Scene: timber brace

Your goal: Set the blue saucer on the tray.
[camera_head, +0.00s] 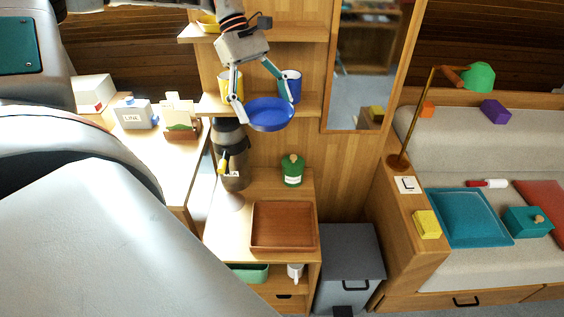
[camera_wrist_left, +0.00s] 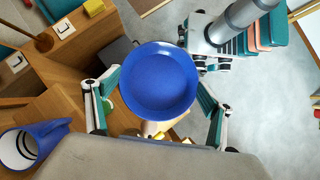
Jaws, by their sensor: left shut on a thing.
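The blue saucer (camera_head: 270,116) is held in the air by my left gripper (camera_head: 262,96), in front of the shelves. In the left wrist view the saucer (camera_wrist_left: 159,80) sits face-on between the two fingers of the left gripper (camera_wrist_left: 158,108), which is shut on it. The brown wooden tray (camera_head: 284,248) lies empty on the lower cabinet top, below and slightly right of the saucer, well apart from it. A grey gripper, apparently my right one (camera_wrist_left: 205,48), shows at the top of the left wrist view; its fingertips are unclear.
A blue mug (camera_head: 291,86) and a yellow mug (camera_head: 230,90) stand on the shelf behind the saucer. A green jar (camera_head: 292,170) stands behind the tray. A dark appliance (camera_head: 229,140) stands at the tray's back left. A grey bin (camera_head: 350,265) is to its right.

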